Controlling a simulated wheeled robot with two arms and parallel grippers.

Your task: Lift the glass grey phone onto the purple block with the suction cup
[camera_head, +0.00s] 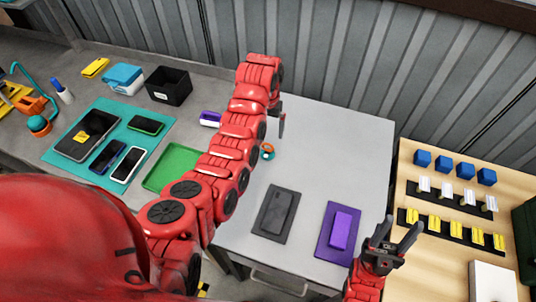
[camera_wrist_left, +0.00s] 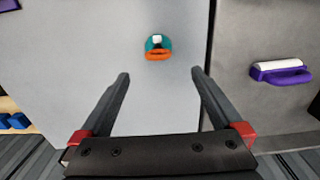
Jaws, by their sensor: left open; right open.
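The glass grey phone (camera_head: 278,209) lies on a dark grey mat (camera_head: 264,226) on the light grey table. The purple block (camera_head: 341,235) sits on a purple mat (camera_head: 325,247) to its right. A small teal and orange suction cup (camera_head: 267,152) stands on the table near the red arm; it also shows in the left wrist view (camera_wrist_left: 158,48). My left gripper (camera_head: 282,132) is open and empty above the table. In the left wrist view the cup appears just beyond and between its fingertips (camera_wrist_left: 160,72), apart from them. My right gripper (camera_head: 396,232) is open and empty, right of the purple mat.
A purple tool with a white roller (camera_wrist_left: 282,72) lies on the darker bench beside the table. That bench also holds a teal mat (camera_head: 78,160) with several phones, a green tray (camera_head: 172,168) and a black bin (camera_head: 168,86). A wooden table (camera_head: 420,258) at right holds blue cubes.

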